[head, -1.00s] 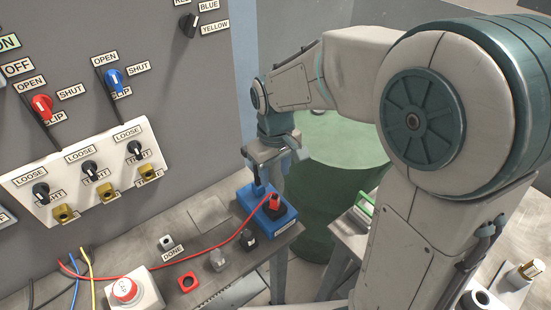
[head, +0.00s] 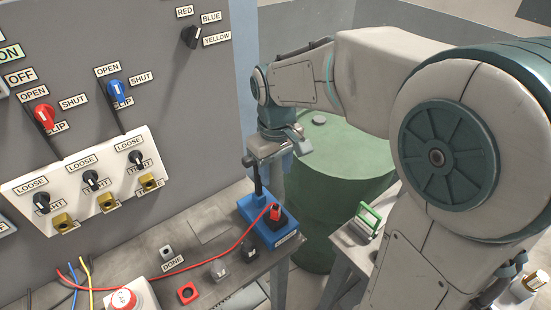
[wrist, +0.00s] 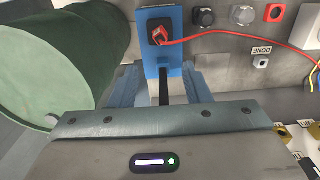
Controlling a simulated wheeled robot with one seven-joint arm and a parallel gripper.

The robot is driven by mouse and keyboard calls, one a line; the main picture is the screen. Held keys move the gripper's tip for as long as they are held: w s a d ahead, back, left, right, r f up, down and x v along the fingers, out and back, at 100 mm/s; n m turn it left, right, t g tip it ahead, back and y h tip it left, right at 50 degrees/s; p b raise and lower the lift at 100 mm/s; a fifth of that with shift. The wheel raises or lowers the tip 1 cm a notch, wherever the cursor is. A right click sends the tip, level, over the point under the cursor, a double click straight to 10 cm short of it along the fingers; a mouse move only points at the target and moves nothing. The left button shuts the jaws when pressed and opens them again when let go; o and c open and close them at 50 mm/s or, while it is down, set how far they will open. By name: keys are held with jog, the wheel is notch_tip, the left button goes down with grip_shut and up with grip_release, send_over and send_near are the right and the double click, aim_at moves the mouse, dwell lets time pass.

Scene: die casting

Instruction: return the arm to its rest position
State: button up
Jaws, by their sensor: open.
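My gripper (head: 278,168) is open above the blue block (head: 255,229) at the right end of the bench. A black post (head: 257,182) stands up from the block towards the gripper. In the wrist view the gripper's blue fingers (wrist: 160,88) are spread apart on either side of the post. I see nothing clamped between them. A black and red plug (head: 275,213) with a red cable sits on the block. The arm is bent and reaches out from the right side of the head view.
A green drum (head: 340,180) stands just right of the gripper. A panel (head: 120,60) with switches and knobs rises at the left. A red emergency button (head: 122,298) and small sockets lie along the bench.

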jog(key=s+d+m+t, duration=0.3)
jog(key=s+d+m, duration=0.3)
jog(key=s+d, duration=0.6)
jog(key=shift+s+r+m, duration=0.25)
jog(key=shift+r+m, duration=0.15)
